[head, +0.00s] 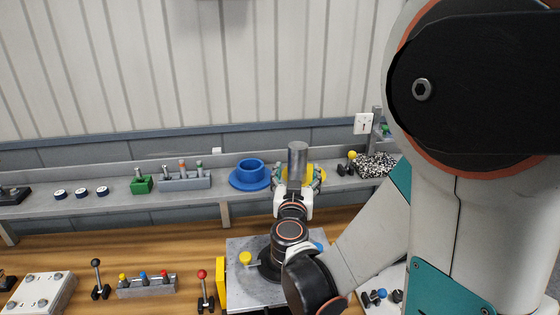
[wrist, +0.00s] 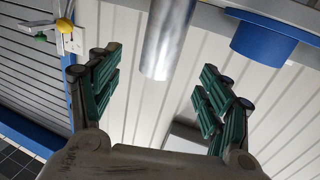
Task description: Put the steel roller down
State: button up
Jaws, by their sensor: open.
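The steel roller (head: 298,153) is a plain grey metal cylinder, standing upright at the back shelf in the head view. Its lower part is hidden behind my gripper (head: 298,186), so its foot does not show there. In the wrist view the roller (wrist: 168,38) lies ahead of and between the spread green-padded fingers of my gripper (wrist: 160,78). Gaps show on both sides of it and neither finger appears to touch it. My gripper is open.
A blue flanged piece (head: 250,172) stands left of the roller on the shelf (head: 215,196). A yellow-knobbed part (head: 352,157) and a speckled block (head: 377,166) are to its right. Below, the wooden bench holds a grey plate (head: 240,290) and several knobbed levers.

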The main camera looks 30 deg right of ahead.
aim_at(298, 156)
jog(key=x, duration=1)
jog(key=shift+w+f+b, duration=0.1)
jog(key=shift+w+b, duration=0.15)
jog(key=shift+b, duration=0.1)
jog(key=c, duration=1.6)
